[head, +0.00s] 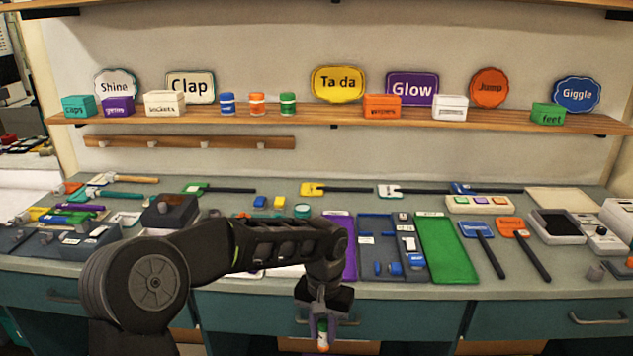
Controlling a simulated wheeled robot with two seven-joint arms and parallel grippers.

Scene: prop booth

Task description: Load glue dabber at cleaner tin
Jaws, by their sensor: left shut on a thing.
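My left gripper (322,319) hangs fingers down in front of the bench's front edge, low in the middle of the head view. It is shut on a small upright dabber (323,337) with orange, white and green parts, probably the glue dabber; the fingers hide some of it. Three small tins stand on the shelf: a blue one (227,103), an orange one (257,104) and a green one (287,104). A round teal tin (302,211) stands on the bench behind my arm. I cannot read which is the cleaner tin. My right gripper is out of view.
The bench holds a grey tray (379,228) of blue parts, a green mat (447,249), blue (476,229) and orange (510,227) paddles, and a dark box (171,210). Tools crowd the left. Small bare strips of bench lie between things.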

